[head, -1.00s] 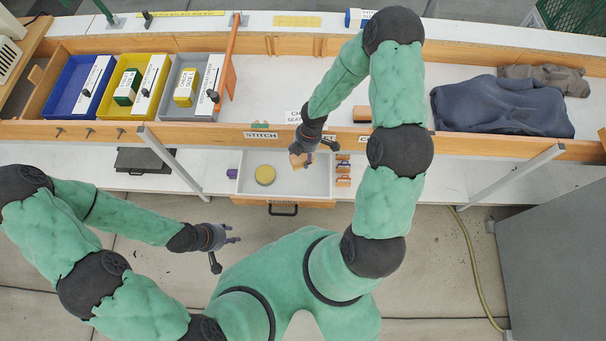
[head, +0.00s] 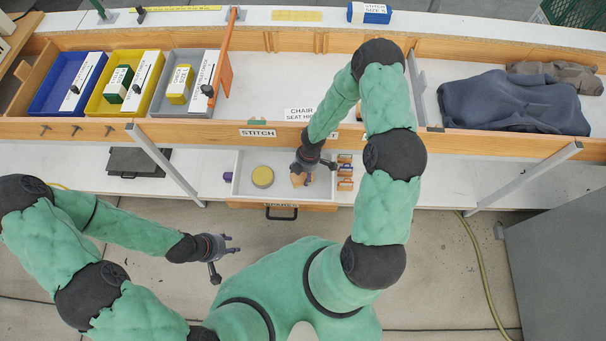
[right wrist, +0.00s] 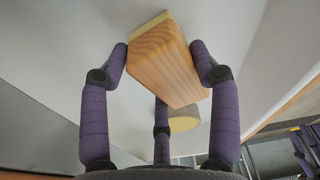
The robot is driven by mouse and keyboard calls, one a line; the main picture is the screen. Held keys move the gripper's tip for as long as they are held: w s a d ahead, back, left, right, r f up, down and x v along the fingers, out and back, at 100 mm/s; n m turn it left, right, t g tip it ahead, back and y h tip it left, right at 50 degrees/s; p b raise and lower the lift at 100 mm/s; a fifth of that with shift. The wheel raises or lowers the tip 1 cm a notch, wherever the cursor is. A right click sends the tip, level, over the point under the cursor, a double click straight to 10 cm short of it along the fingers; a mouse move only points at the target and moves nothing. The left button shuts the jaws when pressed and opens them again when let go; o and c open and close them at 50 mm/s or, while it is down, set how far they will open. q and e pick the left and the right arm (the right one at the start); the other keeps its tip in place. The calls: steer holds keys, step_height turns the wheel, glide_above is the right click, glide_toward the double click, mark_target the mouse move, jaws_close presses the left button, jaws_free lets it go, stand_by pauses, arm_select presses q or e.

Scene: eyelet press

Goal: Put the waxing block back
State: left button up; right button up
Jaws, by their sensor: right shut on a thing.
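The waxing block (head: 298,179) is a wooden block with a pale yellow face. My right gripper (head: 305,172) is shut on it, over the open white drawer (head: 283,187) below the bench. In the right wrist view the block (right wrist: 165,62) sits between the purple fingers (right wrist: 160,75), tilted, with its yellow side away from me. Whether it touches the drawer floor is unclear. A round yellow-topped item (head: 262,177) lies in the drawer's left part; it also shows behind the block in the wrist view (right wrist: 184,119). My left gripper (head: 227,245) is open and empty, well left of the drawer.
Small orange-brown pieces (head: 345,172) stand at the drawer's right side. Blue (head: 45,105), yellow (head: 98,106) and grey (head: 205,62) bins sit in the bench tray above left. A dark cloth (head: 515,102) lies at the right. A slanted leg (head: 165,165) stands left of the drawer.

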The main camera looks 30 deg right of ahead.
steer(key=shift+f, duration=0.1)
steer(key=o, duration=0.7)
steer(key=shift+f, duration=0.1)
steer(key=o, duration=0.4)
